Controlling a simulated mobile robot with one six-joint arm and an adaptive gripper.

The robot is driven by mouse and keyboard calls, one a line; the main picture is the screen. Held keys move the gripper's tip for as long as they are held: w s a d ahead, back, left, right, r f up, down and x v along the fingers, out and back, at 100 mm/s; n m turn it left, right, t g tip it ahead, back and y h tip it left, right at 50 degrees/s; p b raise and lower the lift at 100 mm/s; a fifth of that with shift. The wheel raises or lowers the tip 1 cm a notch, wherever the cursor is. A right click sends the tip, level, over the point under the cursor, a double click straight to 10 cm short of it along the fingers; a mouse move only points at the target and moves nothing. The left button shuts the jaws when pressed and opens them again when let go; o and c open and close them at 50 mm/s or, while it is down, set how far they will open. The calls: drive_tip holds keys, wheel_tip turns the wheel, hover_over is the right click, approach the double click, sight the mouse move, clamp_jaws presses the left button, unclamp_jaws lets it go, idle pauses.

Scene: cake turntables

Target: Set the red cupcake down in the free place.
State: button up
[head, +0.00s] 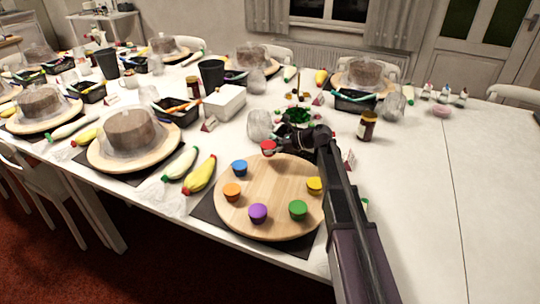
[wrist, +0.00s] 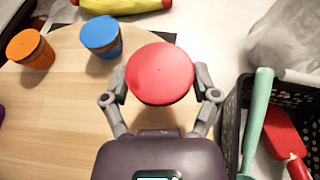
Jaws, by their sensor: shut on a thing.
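The red cupcake (head: 268,147) is between the fingers of my gripper (head: 283,145) near the far rim of the round wooden turntable (head: 270,190). In the wrist view the red cupcake (wrist: 160,73) fills the space between both fingertips, its red top facing the camera. I cannot tell whether its base touches the board. The blue (head: 240,168), orange (head: 232,190), purple (head: 258,213), green (head: 298,209) and yellow (head: 314,185) cupcakes stand upright around the board. A gap in the ring lies at the far side, between blue and yellow.
A black basket with tools (wrist: 232,125) stands close to my gripper on the right in the wrist view. A clear crumpled bag (head: 260,125) lies behind the turntable. Yellow (head: 201,175) and white (head: 180,163) piping bags lie to its left.

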drive_tip(key=shift+f+b, duration=1.8)
drive_tip(key=shift+f, duration=0.1)
drive_tip(key=o, duration=1)
drive_tip(key=shift+r, duration=0.25)
drive_tip(key=p+v, duration=0.4)
drive_tip(key=v, duration=0.6)
drive_tip(key=shift+d+r, duration=0.1)
drive_tip(key=shift+d, duration=0.1)
drive_tip(key=shift+p+v, duration=0.35)
drive_tip(key=shift+v, duration=0.45)
drive_tip(key=shift+s, duration=0.1)
